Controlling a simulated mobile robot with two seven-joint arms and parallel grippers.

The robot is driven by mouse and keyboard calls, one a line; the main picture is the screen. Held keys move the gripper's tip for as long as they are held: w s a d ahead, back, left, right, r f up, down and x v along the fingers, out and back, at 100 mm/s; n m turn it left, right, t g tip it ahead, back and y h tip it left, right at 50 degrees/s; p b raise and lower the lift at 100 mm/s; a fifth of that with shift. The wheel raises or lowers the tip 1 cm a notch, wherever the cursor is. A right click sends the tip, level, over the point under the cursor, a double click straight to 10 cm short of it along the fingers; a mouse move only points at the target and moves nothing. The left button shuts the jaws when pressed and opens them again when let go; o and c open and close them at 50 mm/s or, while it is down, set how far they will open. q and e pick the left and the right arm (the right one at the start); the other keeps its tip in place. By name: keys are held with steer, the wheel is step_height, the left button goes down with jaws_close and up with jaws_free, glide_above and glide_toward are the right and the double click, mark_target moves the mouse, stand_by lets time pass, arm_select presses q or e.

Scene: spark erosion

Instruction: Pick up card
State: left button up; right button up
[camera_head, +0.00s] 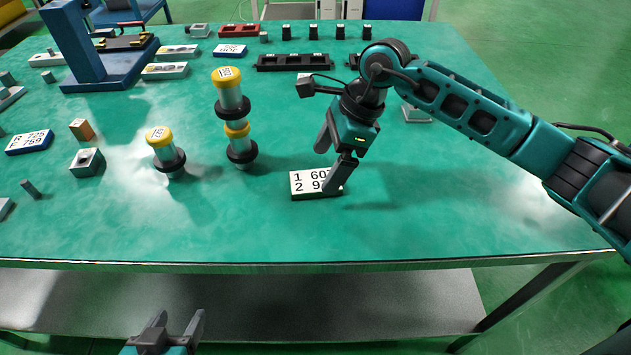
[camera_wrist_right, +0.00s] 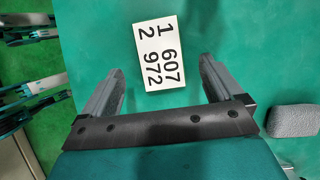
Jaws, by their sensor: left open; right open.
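A white card (camera_head: 305,184) with black numbers lies on the green table near its front edge. In the right wrist view the card (camera_wrist_right: 160,55) reads 1 607 and 2 972 and lies between and beyond the fingertips. My right gripper (camera_head: 332,163) is open above the card, with one finger hiding the card's right part in the head view; it also shows in the right wrist view (camera_wrist_right: 160,82). Nothing is between its fingers. My left gripper (camera_head: 178,325) is open and empty, below the table's front edge at the bottom of the head view.
Yellow-capped cylinders (camera_head: 231,95) with black rings stand left of the card. Another numbered block (camera_head: 30,142) lies at the far left. A black rack (camera_head: 293,62) and a blue press (camera_head: 82,45) are further back. The table around the card is clear.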

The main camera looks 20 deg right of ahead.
mark_target(317, 180)
steer(key=x, duration=0.3)
steer(key=shift+a+f, duration=0.15)
steer(key=shift+f, duration=0.15)
steer(key=shift+r, duration=0.1)
steer(key=c, duration=1.2)
